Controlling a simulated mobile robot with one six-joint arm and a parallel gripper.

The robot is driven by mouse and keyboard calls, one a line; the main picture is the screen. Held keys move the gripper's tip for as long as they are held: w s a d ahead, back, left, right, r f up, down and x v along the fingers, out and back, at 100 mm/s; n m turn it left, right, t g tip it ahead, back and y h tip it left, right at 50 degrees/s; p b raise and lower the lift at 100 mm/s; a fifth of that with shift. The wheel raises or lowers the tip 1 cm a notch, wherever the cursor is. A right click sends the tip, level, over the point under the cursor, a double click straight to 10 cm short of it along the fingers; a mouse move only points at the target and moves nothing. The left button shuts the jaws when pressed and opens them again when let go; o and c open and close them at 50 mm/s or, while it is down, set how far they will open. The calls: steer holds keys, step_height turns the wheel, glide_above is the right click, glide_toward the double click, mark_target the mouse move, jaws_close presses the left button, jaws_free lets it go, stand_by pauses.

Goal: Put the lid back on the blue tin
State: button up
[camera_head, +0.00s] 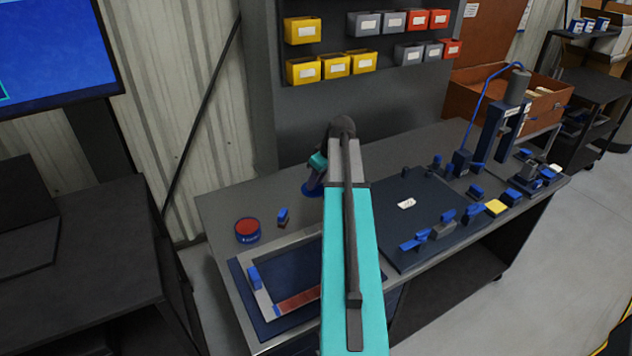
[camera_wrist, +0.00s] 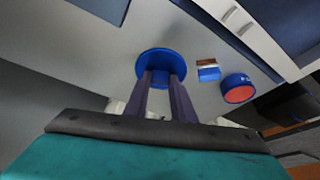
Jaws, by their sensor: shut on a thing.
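The blue tin (camera_head: 247,237) stands upright and uncovered on the left part of the grey bench, its inside showing red. It also shows in the wrist view (camera_wrist: 238,83), to the right of my gripper. My gripper (camera_wrist: 160,78) is shut on the round blue lid (camera_wrist: 160,55). In the head view the lid (camera_head: 311,189) is right of the tin and apart from it, partly hidden by my arm. I cannot tell how far it is above the bench.
A small blue block (camera_head: 283,217) stands just right of the tin. A grey frame on a dark blue mat (camera_head: 239,280) lies in front. A dark mat (camera_head: 388,196) with several blue parts is at right.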

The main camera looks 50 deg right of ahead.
steer(key=w+a+r, duration=0.3)
steer(key=w+a, duration=0.1)
steer(key=a, duration=0.8)
steer(key=w+a+r+b, duration=0.1)
steer(key=w+a+r, duration=0.25)
steer(key=a, duration=0.75)
steer(key=w+a+r, duration=0.2)
steer(key=w+a, duration=0.3)
steer(key=a, duration=0.7)
steer(key=a+r+m, duration=0.1)
steer(key=a+r, duration=0.2)
steer(key=a, duration=1.1)
steer(key=shift+s+r+b, duration=0.3)
steer(key=shift+s+b, duration=0.1)
steer(key=shift+s, duration=0.05)
